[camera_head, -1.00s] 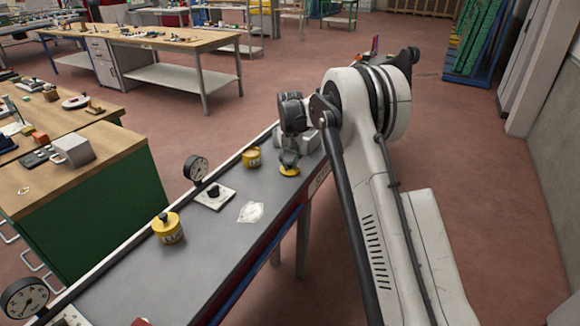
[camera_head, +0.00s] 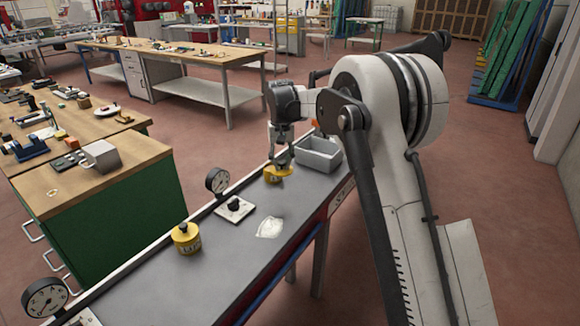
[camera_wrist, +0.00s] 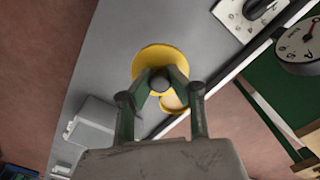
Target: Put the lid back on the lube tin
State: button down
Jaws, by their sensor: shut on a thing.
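My gripper (camera_head: 281,163) is shut on the dark knob (camera_wrist: 160,82) of a yellow lid (camera_wrist: 152,58), over the grey bench. The lube tin (camera_head: 271,178), a small yellow tin with a dark label, stands on the bench just under the lid. In the wrist view the tin (camera_wrist: 172,102) shows partly past the lid's edge, with a tan inside. The lid overlaps the tin but sits off its centre. I cannot tell whether lid and tin touch.
Another yellow tin (camera_head: 186,238), with a knobbed lid on, stands nearer on the bench. A grey open bin (camera_head: 319,154) is right of my gripper. A dial gauge (camera_head: 217,181), a knob plate (camera_head: 235,209) and a whitish crumpled patch (camera_head: 270,227) are also there.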

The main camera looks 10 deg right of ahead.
jog(key=w+a+r+p, duration=0.1)
jog(key=w+a+p, duration=0.1)
jog(key=w+p, duration=0.7)
jog(key=shift+w+r, duration=0.15)
jog(key=shift+w, duration=0.9)
jog(key=shift+a+f, duration=0.1)
jog(key=shift+f, duration=1.8)
jog(key=shift+f+b, duration=1.05)
jog(key=shift+f, duration=0.2)
jog(key=shift+f+b, duration=0.2)
jog(key=shift+b, duration=0.85)
jog(key=c, duration=1.1)
grip_release()
